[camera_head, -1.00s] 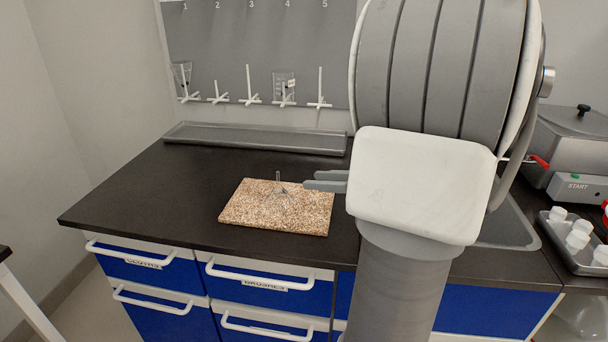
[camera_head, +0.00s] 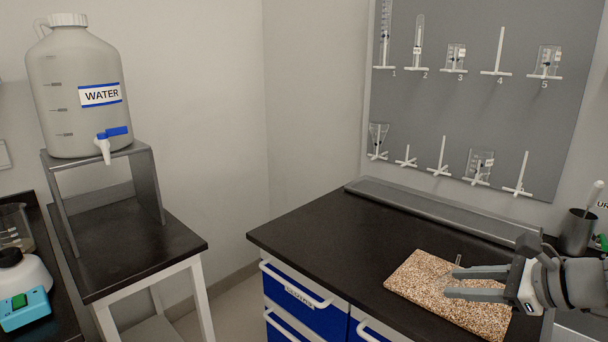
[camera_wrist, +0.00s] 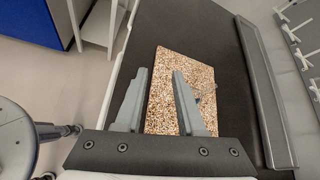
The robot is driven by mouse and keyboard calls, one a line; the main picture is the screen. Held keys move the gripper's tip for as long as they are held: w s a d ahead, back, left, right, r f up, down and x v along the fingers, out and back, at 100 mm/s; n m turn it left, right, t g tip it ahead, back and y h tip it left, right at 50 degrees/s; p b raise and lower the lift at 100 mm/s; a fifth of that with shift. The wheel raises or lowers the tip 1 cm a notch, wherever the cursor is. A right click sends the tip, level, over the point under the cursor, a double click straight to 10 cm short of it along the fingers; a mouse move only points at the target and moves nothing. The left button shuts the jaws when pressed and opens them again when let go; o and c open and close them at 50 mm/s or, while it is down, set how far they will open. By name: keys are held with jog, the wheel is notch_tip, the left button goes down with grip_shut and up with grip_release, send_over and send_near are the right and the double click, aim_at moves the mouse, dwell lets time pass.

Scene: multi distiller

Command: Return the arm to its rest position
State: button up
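My gripper (camera_head: 478,283) is at the lower right in the head view, with its two grey fingers spread apart over a speckled cork-like board (camera_head: 420,272). In the wrist view the open fingers (camera_wrist: 163,85) point along the board (camera_wrist: 185,62), and nothing is held between them. A small clear glass piece with a thin stem (camera_head: 457,260) shows on the board just beyond the fingers. It is mostly hidden behind them, and in the wrist view only a faint part shows beside the right finger.
A grey tray (camera_head: 440,210) runs along the back of the black counter (camera_head: 335,235). Behind it a pegboard (camera_head: 480,110) holds glassware. A metal cup (camera_head: 577,232) stands at right. A WATER carboy (camera_head: 80,90) sits on a stand at left. The counter's left part is clear.

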jog(key=a+r+n+g+h, duration=0.2)
jog(key=a+r+n+g, duration=0.15)
jog(key=a+n, duration=0.55)
jog(key=s+a+f+n+h, duration=0.2)
jog(key=s+a+n, duration=0.2)
jog(key=s+n, duration=0.3)
jog(key=s+a+f+n+h, duration=0.2)
jog(key=s+a+n, duration=0.25)
jog(key=n, duration=0.45)
notch_tip(320, 180, up, 21)
jog(key=d+p, duration=0.1)
jog(key=p, duration=1.9)
jog(key=shift+s+g, duration=0.25)
jog(key=shift+g, duration=0.1)
jog(key=shift+d, duration=0.25)
